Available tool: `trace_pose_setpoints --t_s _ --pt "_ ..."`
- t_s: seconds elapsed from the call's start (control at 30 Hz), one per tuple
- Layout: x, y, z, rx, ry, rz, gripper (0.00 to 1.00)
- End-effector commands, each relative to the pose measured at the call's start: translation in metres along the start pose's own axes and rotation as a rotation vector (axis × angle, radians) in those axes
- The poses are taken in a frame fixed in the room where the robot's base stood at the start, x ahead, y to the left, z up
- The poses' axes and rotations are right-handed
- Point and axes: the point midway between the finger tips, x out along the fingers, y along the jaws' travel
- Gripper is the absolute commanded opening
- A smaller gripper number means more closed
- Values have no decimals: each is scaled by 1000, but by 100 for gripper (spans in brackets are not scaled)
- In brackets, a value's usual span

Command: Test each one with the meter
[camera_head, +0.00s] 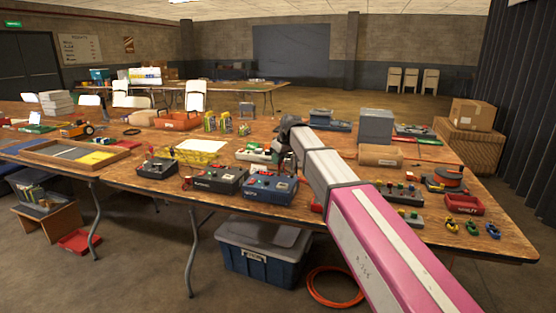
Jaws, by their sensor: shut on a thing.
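My arm reaches across the long wooden table (130,189), and my gripper (284,132) is small and dark at its far end. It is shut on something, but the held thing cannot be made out. Below it lies a pale device (257,154) with green parts. In front stand a black box (157,169), a dark grey box (215,180) and a blue box (270,189), each with small coloured fittings on top. Several upright yellow-green and grey blocks (226,122) stand farther back. I cannot tell which thing is the meter.
At right are a grey box (375,127), a tan block (380,155), a red bin (464,205) and small coloured clips (472,228). A lidded tub (263,252) and an orange cable coil (335,286) lie on the floor.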

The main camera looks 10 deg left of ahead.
Motion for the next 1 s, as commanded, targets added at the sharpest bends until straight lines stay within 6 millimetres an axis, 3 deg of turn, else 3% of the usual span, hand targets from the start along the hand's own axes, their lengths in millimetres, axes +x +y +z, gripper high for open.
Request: trace_pose_setpoints --t_s 0.9,0.93,1.0 --pt "5 0 2 0 0 0 0" --pt "5 0 2 0 0 0 20" --pt "5 0 2 0 0 0 43"
